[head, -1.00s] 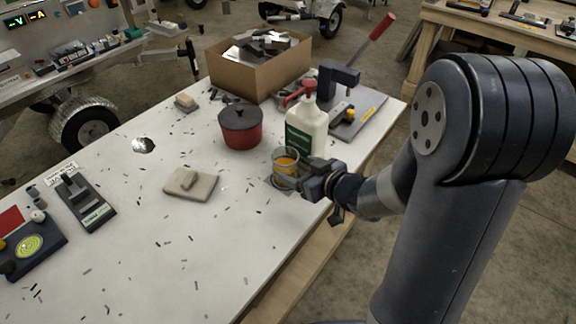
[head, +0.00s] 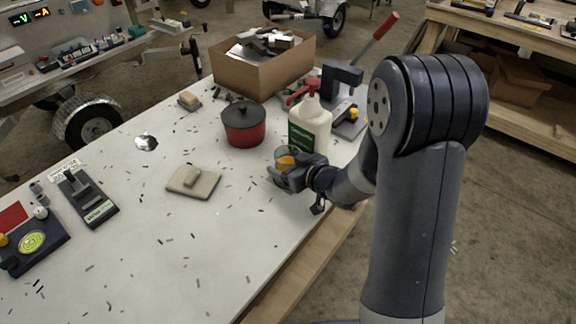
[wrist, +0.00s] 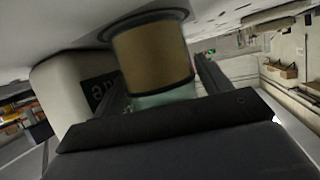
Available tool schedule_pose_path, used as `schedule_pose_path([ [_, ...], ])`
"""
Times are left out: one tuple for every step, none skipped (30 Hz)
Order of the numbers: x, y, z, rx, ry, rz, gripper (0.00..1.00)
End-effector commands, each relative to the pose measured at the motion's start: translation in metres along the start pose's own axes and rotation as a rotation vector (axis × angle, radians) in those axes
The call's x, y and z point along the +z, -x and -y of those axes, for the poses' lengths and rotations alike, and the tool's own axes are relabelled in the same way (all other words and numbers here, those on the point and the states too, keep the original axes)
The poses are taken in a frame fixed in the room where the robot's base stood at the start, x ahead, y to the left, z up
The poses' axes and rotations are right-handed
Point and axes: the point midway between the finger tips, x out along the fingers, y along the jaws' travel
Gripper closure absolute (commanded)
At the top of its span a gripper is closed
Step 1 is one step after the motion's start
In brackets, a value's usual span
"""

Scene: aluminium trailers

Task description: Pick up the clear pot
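The clear pot (head: 286,160) is a see-through cup with orange-brown contents, near the table's right edge, just in front of the white bottle. My gripper (head: 283,179) reaches it from the right, low on the pot. In the wrist view the pot (wrist: 153,58) fills the space between the two fingers (wrist: 162,88), with no clear gap on either side. The gripper looks shut on it. The pot seems at table height; whether its base touches the table is hard to tell.
A white bottle with a red pump (head: 310,128) stands close behind the pot. A cardboard box (head: 262,72) and black press (head: 342,82) stand behind.

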Motion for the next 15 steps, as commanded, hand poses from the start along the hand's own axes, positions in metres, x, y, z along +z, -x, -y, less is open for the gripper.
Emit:
schedule_pose_path([
  [0.0, 0.0001, -0.0001, 0.0, 0.0, 0.0, 0.31],
  [0.0, 0.0002, -0.0001, 0.0, 0.0, 0.0, 0.34],
  [0.0, 0.0002, -0.0001, 0.0, 0.0, 0.0, 0.37],
  [0.0, 0.0003, -0.0001, 0.0, 0.0, 0.0, 0.39],
  [0.0, 0.0003, -0.0001, 0.0, 0.0, 0.0, 0.42],
  [0.0, 0.0003, -0.0001, 0.0, 0.0, 0.0, 0.45],
  [0.0, 0.0003, -0.0001, 0.0, 0.0, 0.0, 0.48],
  [0.0, 0.0003, -0.0001, 0.0, 0.0, 0.0, 0.5],
  [-0.0001, 0.0003, -0.0001, 0.0, 0.0, 0.0, 0.53],
  [0.0, 0.0004, -0.0001, 0.0, 0.0, 0.0, 0.56],
  [-0.0001, 0.0004, -0.0001, 0.0, 0.0, 0.0, 0.58],
  [-0.0001, 0.0004, -0.0001, 0.0, 0.0, 0.0, 0.61],
  [-0.0001, 0.0004, -0.0001, 0.0, 0.0, 0.0, 0.64],
  [-0.0005, 0.0004, -0.0002, 0.0, 0.0, -0.001, 0.66],
  [-0.0005, 0.0004, -0.0002, 0.0, 0.0, -0.001, 0.69],
])
